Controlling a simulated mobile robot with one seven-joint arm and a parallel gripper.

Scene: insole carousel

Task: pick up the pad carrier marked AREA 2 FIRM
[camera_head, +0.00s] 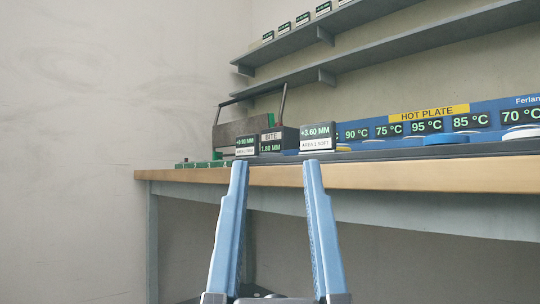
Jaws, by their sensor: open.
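My gripper (276,165) is open and empty, its two blue fingers pointing up the picture toward the bench's front edge. A block with a green display and a white label (246,147) stands on the bench, above the left fingertip in the picture. Its small lettering is too blurred to read surely, so I cannot tell whether it is the AREA 2 FIRM carrier. A larger block reading +3.60 MM, seemingly AREA 1 SOFT (317,138), stands above the right fingertip in the picture. No label clearly reads AREA 2 FIRM.
The wooden bench (400,175) runs to the right. A dark block marked BITE (271,138) stands between the labelled blocks. A grey device with a raised handle (229,134) is behind. A HOT PLATE panel (429,113) with temperature displays stands right; shelves (400,70) hang above.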

